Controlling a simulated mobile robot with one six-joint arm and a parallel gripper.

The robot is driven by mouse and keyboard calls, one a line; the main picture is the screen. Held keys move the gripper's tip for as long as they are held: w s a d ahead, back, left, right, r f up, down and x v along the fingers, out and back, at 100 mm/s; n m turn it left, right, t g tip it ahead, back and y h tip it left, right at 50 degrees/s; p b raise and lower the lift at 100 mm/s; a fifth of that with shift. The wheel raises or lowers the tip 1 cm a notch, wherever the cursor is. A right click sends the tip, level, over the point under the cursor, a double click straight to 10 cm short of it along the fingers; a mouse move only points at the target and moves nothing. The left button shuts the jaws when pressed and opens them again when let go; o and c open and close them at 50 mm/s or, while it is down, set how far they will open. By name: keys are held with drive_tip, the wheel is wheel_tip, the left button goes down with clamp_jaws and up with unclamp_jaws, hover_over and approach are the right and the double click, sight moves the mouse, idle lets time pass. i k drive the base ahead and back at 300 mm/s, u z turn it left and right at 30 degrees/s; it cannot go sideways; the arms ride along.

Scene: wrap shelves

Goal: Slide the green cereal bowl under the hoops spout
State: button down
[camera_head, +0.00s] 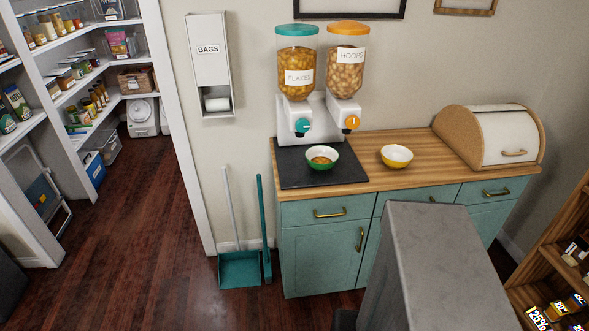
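The green cereal bowl (333,165) stands upright on the dark mat (297,177), with some golden-brown cereal inside. In the picture it sits below the dispensers, between the flakes knob and the hoops knob; its exact depth relative to the spouts is hard to tell. The hoops dispenser (347,76) has an orange lid and an orange knob (350,123) at its white spout. The flakes dispenser (295,62) is to its left, with a teal lid and a teal knob (302,126). My gripper is not visible in this view.
A yellow bowl (397,163) stands on the wooden counter (362,179), right of the mat. A bread box (505,137) is at the counter's right end. A teal dustpan (240,269) and a brush (263,231) stand left of the teal cabinet.

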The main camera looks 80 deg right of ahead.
sight(321, 158)
drive_tip(key=u, duration=0.35)
drive_tip(key=k, duration=2.4)
drive_tip(key=z, duration=0.1)
drive_tip(key=i, duration=0.55)
drive_tip(key=u, duration=0.05)
